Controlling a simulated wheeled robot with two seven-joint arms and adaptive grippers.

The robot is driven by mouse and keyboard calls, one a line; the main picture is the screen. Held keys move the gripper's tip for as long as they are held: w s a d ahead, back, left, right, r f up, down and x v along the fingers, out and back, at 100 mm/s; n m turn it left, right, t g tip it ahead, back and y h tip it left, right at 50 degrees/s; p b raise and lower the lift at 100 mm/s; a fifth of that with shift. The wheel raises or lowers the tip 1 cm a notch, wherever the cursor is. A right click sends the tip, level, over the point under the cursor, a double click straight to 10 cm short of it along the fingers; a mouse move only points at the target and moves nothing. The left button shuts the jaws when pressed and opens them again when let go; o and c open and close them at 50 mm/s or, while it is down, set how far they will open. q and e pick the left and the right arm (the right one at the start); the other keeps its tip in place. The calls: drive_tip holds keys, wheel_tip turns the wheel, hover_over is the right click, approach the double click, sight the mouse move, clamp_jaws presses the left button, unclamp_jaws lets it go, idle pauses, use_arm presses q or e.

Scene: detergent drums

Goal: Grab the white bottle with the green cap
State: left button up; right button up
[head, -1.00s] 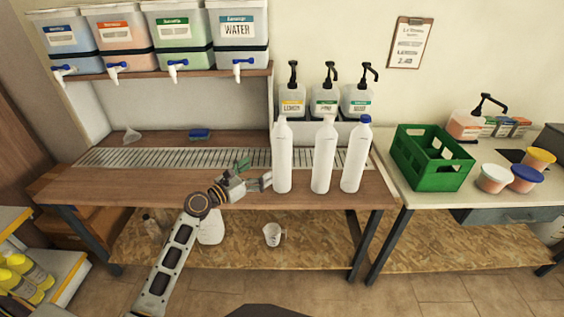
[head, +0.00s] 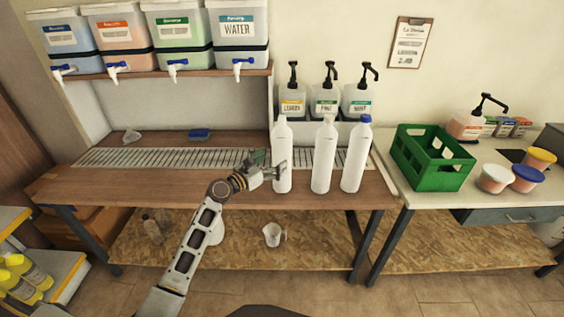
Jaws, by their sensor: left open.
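Three tall white bottles stand upright in a row on the wooden bench. The left bottle (head: 282,142) and the middle bottle (head: 324,155) have whitish tops; the right bottle (head: 355,157) has a blue cap. I cannot see a green cap on any of them. My left gripper (head: 275,166) is open at the left bottle, its fingers overlapping the bottle's left side and lower body. I cannot tell whether they touch it. The gripper's far side is partly hidden. My right gripper is not in view.
Three pump bottles in a holder (head: 326,130) stand behind the white bottles. A green crate (head: 432,180) sits on the right-hand counter. The bench's left part is mostly clear.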

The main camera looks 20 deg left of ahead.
sight(275, 159)
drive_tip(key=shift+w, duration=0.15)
use_arm(q)
drive_tip(key=shift+w+d, duration=0.1)
drive_tip(key=shift+w+d, duration=0.25)
drive_tip(key=shift+w, duration=0.15)
drive_tip(key=shift+b+x, duration=0.4)
drive_tip(key=shift+x, duration=0.95)
drive_tip(key=shift+w+d, duration=0.25)
drive_tip(key=shift+w, duration=0.3)
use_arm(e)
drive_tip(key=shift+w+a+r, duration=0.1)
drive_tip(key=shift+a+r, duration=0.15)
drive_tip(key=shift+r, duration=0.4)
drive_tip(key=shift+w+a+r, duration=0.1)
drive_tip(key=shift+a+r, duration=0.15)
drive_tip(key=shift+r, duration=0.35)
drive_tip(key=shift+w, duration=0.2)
